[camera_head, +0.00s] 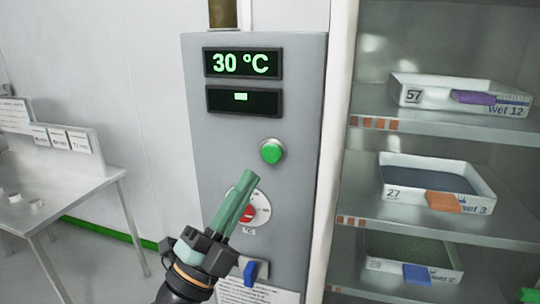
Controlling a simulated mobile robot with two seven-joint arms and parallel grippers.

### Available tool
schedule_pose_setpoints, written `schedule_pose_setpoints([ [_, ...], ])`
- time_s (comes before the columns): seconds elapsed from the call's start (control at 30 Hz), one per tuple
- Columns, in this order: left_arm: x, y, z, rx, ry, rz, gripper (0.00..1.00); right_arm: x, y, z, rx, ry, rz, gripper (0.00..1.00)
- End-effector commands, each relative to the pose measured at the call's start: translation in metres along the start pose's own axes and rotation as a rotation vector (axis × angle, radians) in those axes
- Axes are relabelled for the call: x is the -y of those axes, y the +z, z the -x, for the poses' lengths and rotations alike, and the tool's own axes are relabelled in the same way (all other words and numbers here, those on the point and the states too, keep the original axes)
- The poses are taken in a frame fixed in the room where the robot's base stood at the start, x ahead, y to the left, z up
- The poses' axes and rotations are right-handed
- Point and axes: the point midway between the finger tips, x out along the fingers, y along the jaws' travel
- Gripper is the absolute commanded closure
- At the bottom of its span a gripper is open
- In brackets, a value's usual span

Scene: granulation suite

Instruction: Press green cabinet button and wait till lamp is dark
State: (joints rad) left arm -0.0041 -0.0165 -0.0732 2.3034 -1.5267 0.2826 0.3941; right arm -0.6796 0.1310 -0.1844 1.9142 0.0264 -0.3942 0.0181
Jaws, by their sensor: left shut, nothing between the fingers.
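The grey cabinet panel (203,150) stands upright in the middle. Its green button (271,151) is round and set in a metal ring right of centre. The upper display (242,63) reads 30 °C in green. The lower display (243,100) is dark with one small lit green bar. I cannot tell a separate lamp. My left gripper (247,178) is shut and empty, its tips just below and left of the green button, with a visible gap in the picture. Its fingers partly cover the dial with the red centre (247,214). My right gripper is not in view.
A blue switch (251,271) sits low on the panel above a printed label. Right of it, open shelves hold white trays (408,92) with coloured tags. A metal table (60,196) with small cards stands at the left. Open floor lies between table and panel.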

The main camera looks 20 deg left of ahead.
Motion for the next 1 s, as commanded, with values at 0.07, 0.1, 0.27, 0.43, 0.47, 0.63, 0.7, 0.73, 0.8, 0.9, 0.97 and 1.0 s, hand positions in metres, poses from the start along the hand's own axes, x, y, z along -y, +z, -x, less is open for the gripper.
schedule_pose_setpoints([
  [0.07,-0.007,0.007,-0.008,0.0,-0.002,-0.002,1.0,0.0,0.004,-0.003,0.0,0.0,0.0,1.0],
  [0.1,-0.01,0.009,-0.012,-0.001,-0.002,-0.001,1.0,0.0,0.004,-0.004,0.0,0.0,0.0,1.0],
  [0.27,-0.021,0.021,-0.027,-0.001,-0.002,-0.001,1.0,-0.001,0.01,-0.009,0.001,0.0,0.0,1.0],
  [0.43,-0.029,0.029,-0.039,-0.001,0.0,-0.001,1.0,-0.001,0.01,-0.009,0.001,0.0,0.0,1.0],
  [0.47,-0.03,0.03,-0.041,-0.001,0.0,-0.001,1.0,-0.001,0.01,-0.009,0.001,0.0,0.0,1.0],
  [0.63,-0.033,0.033,-0.045,0.0,0.0,0.0,1.0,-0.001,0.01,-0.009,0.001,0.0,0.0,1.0],
  [0.7,-0.033,0.033,-0.046,0.0,0.0,0.0,1.0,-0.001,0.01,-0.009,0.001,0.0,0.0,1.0],
  [0.73,-0.033,0.033,-0.046,0.0,0.0,0.0,1.0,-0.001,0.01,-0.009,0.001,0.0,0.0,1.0],
  [0.8,-0.033,0.033,-0.045,0.0,0.0,0.0,1.0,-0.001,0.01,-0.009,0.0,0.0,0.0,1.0],
  [0.9,-0.033,0.033,-0.045,0.0,0.0,0.0,1.0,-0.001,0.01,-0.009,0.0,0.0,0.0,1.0],
  [0.97,-0.033,0.033,-0.045,0.0,0.0,0.0,1.0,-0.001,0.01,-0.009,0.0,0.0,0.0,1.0],
  [1.0,-0.033,0.033,-0.045,0.0,0.001,0.0,1.0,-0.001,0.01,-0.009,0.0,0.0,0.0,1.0],
])
